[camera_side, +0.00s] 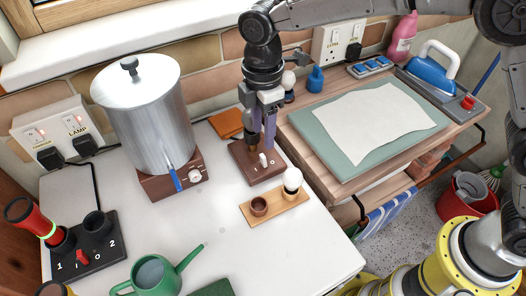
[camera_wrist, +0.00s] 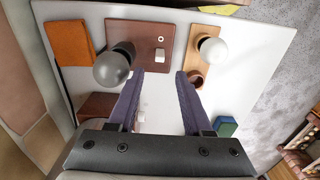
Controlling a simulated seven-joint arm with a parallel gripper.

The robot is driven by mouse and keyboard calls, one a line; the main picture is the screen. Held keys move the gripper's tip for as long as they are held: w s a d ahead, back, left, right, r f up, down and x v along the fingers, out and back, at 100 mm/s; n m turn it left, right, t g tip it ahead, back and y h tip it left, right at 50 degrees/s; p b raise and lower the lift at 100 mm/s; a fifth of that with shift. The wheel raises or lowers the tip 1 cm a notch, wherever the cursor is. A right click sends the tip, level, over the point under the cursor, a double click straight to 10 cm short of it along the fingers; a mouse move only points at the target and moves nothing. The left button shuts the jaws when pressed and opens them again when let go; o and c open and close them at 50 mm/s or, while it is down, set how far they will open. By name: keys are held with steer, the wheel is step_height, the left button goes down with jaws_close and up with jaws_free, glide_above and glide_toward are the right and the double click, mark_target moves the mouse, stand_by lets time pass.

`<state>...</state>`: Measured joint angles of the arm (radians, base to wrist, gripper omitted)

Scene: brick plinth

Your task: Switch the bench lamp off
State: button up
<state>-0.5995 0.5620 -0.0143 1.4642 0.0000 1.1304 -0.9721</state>
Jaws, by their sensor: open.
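A brown lamp base (camera_side: 245,168) stands on the white bench; in the wrist view the base (camera_wrist: 147,32) carries a dull grey bulb (camera_wrist: 112,69) and a white rocker switch (camera_wrist: 160,55). In the side view the switch (camera_side: 263,159) shows near the base's front edge, and my gripper hides part of the lamp. My gripper (camera_side: 261,146) points down over the base with its fingers apart and empty. In the wrist view its fingertips (camera_wrist: 160,74) lie either side of the line to the switch. A wall socket marked LAMP (camera_side: 75,124) holds a black plug.
A wooden strip (camera_side: 279,208) with a white bulb (camera_side: 292,179) and a brown cup (camera_side: 259,206) lies close to the right. A metal urn (camera_side: 143,115) stands left, an orange cloth (camera_side: 227,123) behind. A green watering can (camera_side: 153,273) is in front. Bare bench lies between.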

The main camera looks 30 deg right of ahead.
mark_target(263, 155)
step_height(263, 155, down, 8)
steer(key=shift+r, duration=0.1)
stand_by(0.4)
jaws_close()
